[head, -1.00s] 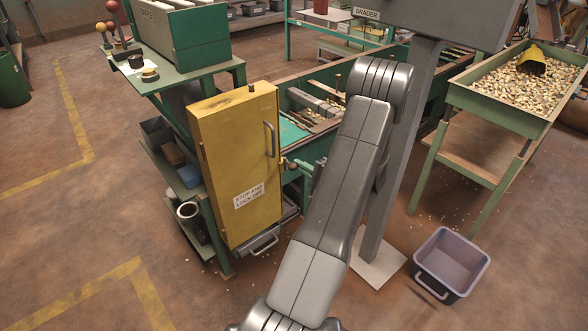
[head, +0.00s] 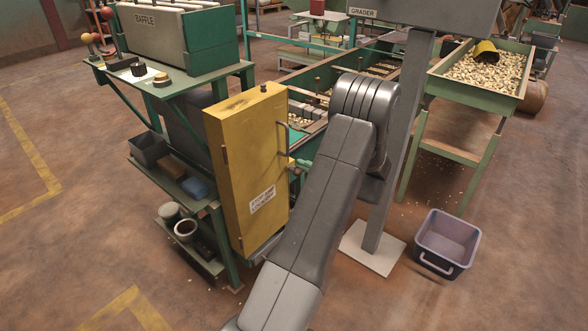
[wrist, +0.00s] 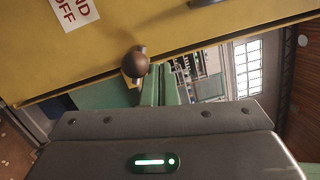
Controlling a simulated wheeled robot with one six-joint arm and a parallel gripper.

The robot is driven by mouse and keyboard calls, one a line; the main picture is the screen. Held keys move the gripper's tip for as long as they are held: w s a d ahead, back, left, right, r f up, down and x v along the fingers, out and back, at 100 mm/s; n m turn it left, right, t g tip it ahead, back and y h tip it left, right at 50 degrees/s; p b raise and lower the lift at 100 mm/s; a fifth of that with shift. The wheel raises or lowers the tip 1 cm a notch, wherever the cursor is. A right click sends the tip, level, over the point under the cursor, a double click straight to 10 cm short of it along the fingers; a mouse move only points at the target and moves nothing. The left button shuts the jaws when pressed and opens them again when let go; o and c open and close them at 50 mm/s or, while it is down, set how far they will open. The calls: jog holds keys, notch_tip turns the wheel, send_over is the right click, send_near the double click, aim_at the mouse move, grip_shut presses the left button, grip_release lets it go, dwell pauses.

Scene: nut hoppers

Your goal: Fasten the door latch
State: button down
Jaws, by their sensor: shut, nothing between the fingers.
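The yellow door (head: 233,185) with a grey bar handle (head: 283,140) and a white warning label stands upright on the green machine. In the wrist view the door (wrist: 190,22) fills the top. A round brown latch knob (wrist: 135,62) on a small yellowish piece sits at its edge. My gripper (wrist: 162,76) has its greenish fingers together, just right of the knob; I cannot tell whether they touch it. In the head view my arm hides most of the gripper. Whether the door is fully closed is not clear.
A grey post on a pale base plate (head: 372,248) stands close right of my arm. A grey bin (head: 447,244) is on the floor at right. Shelves with small containers (head: 148,148) are left of the door. Open floor lies at the left and front.

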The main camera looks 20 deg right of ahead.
jog(key=shift+s+a+f+b, duration=0.2)
jog(key=shift+s+a+b, duration=0.15)
jog(key=shift+b, duration=0.1)
jog(key=n, duration=0.2)
jog(key=shift+a+n, duration=0.15)
jog(key=shift+n, duration=0.25)
jog(key=shift+s+a+f+b, duration=0.1)
jog(key=shift+f+b, duration=0.05)
jog(key=shift+b, duration=0.25)
notch_tip(320, 180, up, 4)
jog(key=w+p, duration=0.2)
jog(key=p+v, duration=0.2)
jog(key=v, duration=0.7)
jog(key=shift+s+r, duration=0.5)
jog(key=shift+s, duration=0.05)
jog(key=shift+a, duration=0.15)
